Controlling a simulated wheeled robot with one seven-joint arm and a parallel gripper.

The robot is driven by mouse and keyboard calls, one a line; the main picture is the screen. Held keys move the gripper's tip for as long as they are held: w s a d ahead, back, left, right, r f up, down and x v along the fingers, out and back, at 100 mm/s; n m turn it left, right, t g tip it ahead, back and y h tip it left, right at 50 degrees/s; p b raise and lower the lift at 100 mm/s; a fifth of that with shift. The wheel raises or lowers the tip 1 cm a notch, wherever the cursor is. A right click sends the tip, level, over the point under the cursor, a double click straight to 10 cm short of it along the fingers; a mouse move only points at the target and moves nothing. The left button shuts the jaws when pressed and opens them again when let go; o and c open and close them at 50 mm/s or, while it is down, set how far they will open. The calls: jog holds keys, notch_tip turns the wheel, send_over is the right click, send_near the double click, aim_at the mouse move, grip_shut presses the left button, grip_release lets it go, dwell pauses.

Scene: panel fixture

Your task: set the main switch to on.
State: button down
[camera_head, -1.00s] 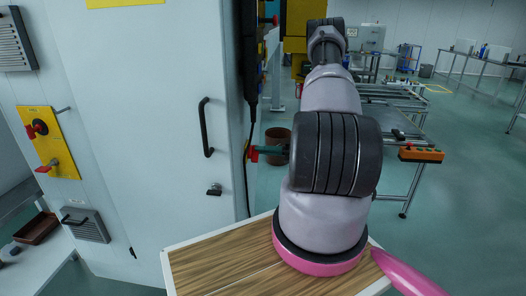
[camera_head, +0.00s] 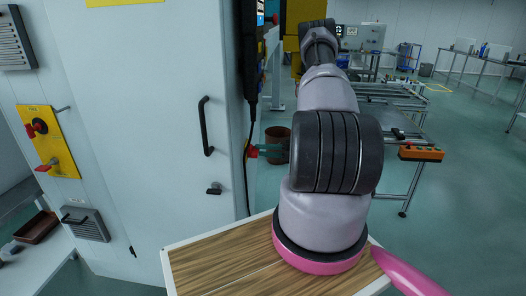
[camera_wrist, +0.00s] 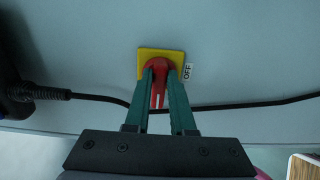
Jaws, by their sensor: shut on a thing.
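The main switch (camera_wrist: 160,67) is a red handle on a square yellow plate (camera_wrist: 146,54), fixed to the pale cabinet face. A white OFF label (camera_wrist: 187,72) sits just right of the plate, its text turned sideways. The handle has a white line and points down toward my gripper in the wrist view. My gripper (camera_wrist: 160,75) has its two green fingers on either side of the handle, shut on it. In the head view the gripper (camera_head: 262,149) and the switch (camera_head: 251,151) show small beside the cabinet edge, partly hidden by my arm.
A black cable (camera_wrist: 90,97) runs across the panel behind the fingers, from a black connector at left. The cabinet door has a black handle (camera_head: 205,126). A yellow plate with red knobs (camera_head: 48,142) is at far left. A wooden-topped surface (camera_head: 215,268) lies below my arm.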

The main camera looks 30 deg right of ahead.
dwell(0.4)
jog(key=c, duration=0.8)
grip_release()
jog(key=shift+o, duration=0.2)
jog(key=shift+d, duration=0.15)
jog(key=v, duration=1)
jog(key=shift+s+d, duration=0.25)
jog(key=shift+s, duration=0.05)
